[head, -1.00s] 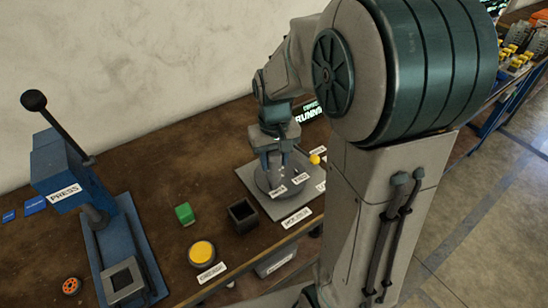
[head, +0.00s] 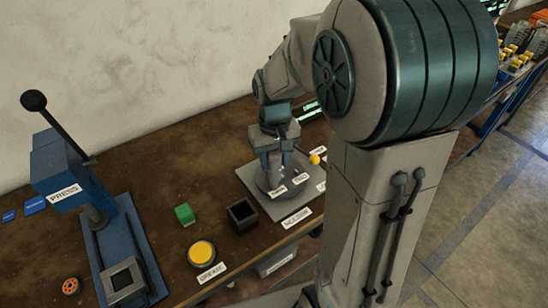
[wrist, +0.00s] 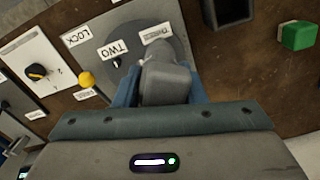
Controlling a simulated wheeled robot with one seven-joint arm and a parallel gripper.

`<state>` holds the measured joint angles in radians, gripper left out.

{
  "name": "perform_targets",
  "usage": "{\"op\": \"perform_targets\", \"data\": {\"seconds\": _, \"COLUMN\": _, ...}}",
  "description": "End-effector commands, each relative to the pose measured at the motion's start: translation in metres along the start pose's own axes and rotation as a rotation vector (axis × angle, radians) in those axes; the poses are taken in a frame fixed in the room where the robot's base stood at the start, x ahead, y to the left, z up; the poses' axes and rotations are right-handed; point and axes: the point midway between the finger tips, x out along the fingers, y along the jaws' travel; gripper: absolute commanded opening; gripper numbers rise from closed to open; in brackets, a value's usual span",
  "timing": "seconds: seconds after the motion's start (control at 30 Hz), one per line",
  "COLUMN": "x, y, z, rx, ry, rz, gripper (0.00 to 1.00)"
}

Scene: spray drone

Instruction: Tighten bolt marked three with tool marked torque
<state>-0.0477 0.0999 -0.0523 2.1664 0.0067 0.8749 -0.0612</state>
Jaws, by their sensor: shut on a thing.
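My gripper (head: 277,166) is low over a round grey disc (head: 262,184) on a grey plate at the wall-side bench. In the wrist view its two blue fingers (wrist: 165,92) are shut on a grey tool (wrist: 166,82). The tool's far end reaches onto the disc (wrist: 182,45). A label that seems to read THREE (wrist: 157,33) lies just beyond the tool. A label TWO (wrist: 113,48) is to its left, with a small dark bolt (wrist: 117,62) beside it. Bolt three itself is hidden by the tool, so contact cannot be told. No torque marking shows.
A yellow knob (wrist: 86,79) stands close left of the gripper. A dark open box (head: 242,215), a green block (head: 185,213), a yellow button (head: 201,252) and a blue press (head: 65,180) stand to the left in the head view.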

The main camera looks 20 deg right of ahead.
Motion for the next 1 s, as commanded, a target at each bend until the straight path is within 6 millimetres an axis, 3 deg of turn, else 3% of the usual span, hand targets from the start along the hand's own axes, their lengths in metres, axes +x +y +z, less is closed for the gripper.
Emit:
{"op": "perform_targets", "data": {"seconds": 0.27, "x": -0.007, "y": 0.000, "z": 0.000, "rx": 0.000, "ry": -0.001, "rz": 0.000, "gripper": 0.10}}
{"op": "perform_targets", "data": {"seconds": 1.0, "x": -0.066, "y": 0.000, "z": 0.000, "rx": 0.000, "ry": 0.002, "rz": 0.000, "gripper": 0.10}}
